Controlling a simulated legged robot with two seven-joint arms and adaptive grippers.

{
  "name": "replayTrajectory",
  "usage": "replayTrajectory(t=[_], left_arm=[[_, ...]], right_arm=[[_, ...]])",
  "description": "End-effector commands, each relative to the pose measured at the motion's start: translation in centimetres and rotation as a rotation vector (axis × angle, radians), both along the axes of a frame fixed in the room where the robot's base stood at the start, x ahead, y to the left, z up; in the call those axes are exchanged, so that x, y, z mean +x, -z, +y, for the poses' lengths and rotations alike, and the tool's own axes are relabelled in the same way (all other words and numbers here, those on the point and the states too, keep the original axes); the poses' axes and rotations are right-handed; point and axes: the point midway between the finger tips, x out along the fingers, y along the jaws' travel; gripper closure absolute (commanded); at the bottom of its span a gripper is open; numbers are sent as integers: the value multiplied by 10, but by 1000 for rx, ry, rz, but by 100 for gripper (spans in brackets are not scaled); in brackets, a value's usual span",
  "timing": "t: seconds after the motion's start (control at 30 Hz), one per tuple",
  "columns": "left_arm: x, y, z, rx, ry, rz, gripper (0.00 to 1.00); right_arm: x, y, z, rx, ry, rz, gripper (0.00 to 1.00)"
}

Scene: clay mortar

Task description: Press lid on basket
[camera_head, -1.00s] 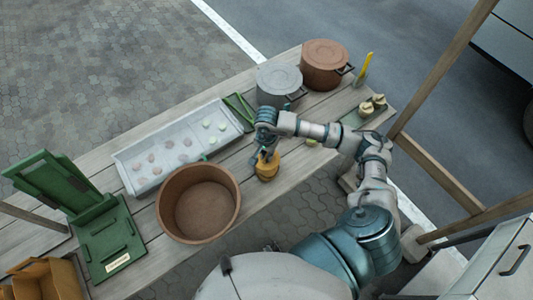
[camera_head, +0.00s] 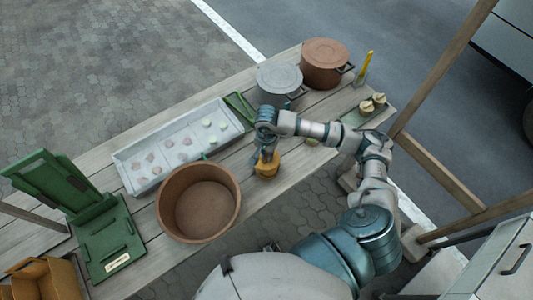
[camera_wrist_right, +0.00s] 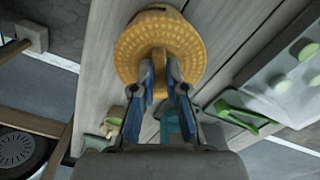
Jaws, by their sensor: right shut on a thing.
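The yellow-orange woven basket (camera_head: 267,170) stands near the front edge of the wooden table, just right of the large brown pot. Its round woven lid (camera_wrist_right: 160,30) fills the top of the right wrist view, with a handle in its middle. My right gripper (camera_head: 265,150) is above it, pointing down. In the right wrist view its fingers (camera_wrist_right: 166,72) are shut on the lid handle. The lid hides the basket beneath it there, so I cannot tell whether it sits fully down on the rim. My left gripper is not in view.
The brown pot (camera_head: 162,212) stands close on the left. Behind is a pale tray (camera_head: 122,162) with several round pieces. A grey lidded pot (camera_head: 278,82) and a brown lidded pot (camera_head: 325,62) stand at the back right. A green press (camera_head: 112,240) is at the left.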

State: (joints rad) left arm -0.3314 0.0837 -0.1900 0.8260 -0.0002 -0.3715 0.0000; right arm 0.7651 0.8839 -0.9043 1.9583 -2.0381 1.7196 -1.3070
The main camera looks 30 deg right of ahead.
Motion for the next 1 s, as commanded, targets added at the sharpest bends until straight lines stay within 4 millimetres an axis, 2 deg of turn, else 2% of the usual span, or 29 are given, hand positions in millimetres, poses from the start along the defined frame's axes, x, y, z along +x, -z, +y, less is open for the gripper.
replayTrajectory(t=[1.0], left_arm=[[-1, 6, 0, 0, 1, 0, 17]], right_arm=[[0, 0, 0, 0, 0, 0, 100]])
